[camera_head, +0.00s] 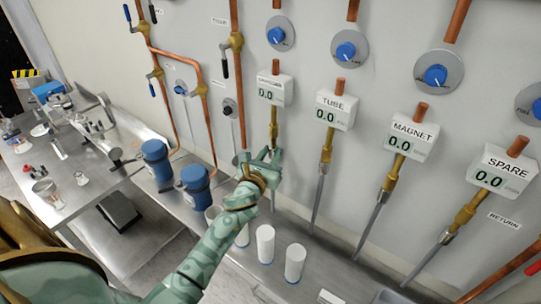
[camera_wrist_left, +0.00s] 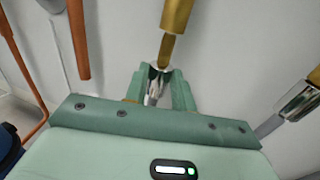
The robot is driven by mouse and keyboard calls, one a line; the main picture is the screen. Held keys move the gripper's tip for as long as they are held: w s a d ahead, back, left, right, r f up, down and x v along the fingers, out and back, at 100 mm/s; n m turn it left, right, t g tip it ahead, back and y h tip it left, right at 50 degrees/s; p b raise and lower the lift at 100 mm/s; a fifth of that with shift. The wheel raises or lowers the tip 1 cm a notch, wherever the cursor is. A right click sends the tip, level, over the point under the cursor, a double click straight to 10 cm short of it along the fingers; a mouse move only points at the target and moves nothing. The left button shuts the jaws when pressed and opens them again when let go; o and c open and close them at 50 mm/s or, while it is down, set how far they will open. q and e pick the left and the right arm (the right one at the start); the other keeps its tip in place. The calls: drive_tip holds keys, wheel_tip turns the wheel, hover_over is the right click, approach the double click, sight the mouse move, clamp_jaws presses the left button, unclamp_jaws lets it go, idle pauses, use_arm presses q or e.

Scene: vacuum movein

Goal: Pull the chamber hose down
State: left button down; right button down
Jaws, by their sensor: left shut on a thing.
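The chamber hose (camera_head: 272,203) hangs below the chamber meter (camera_head: 274,88), which reads 0.0, on the wall. Its brass fitting (camera_head: 274,130) points down from the meter. My left gripper (camera_head: 264,158) is at the hose's top end, just under the fitting. In the left wrist view, the gripper (camera_wrist_left: 158,85) is shut on the silver hose end (camera_wrist_left: 153,94), and the brass fitting (camera_wrist_left: 174,22) comes down to the jaws. The fingers partly hide the joint, so I cannot tell whether hose and fitting are apart. My right gripper is not in view.
The tube meter (camera_head: 337,110), magnet meter (camera_head: 410,138) and spare meter (camera_head: 502,172) hang to the right with their own hoses. White cylinders (camera_head: 295,263) and blue canisters (camera_head: 196,184) stand on the bench below. Copper pipes (camera_head: 205,110) run along the wall at left.

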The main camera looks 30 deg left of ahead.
use_arm(q)
drive_tip(key=shift+f, duration=0.3)
drive_tip(key=c, duration=1.2)
unclamp_jaws()
drive_tip(key=shift+o, duration=0.2)
drive_tip(key=s+d+b, duration=0.1)
drive_tip(key=s+d, duration=0.2)
drive_tip(key=s, duration=1.3)
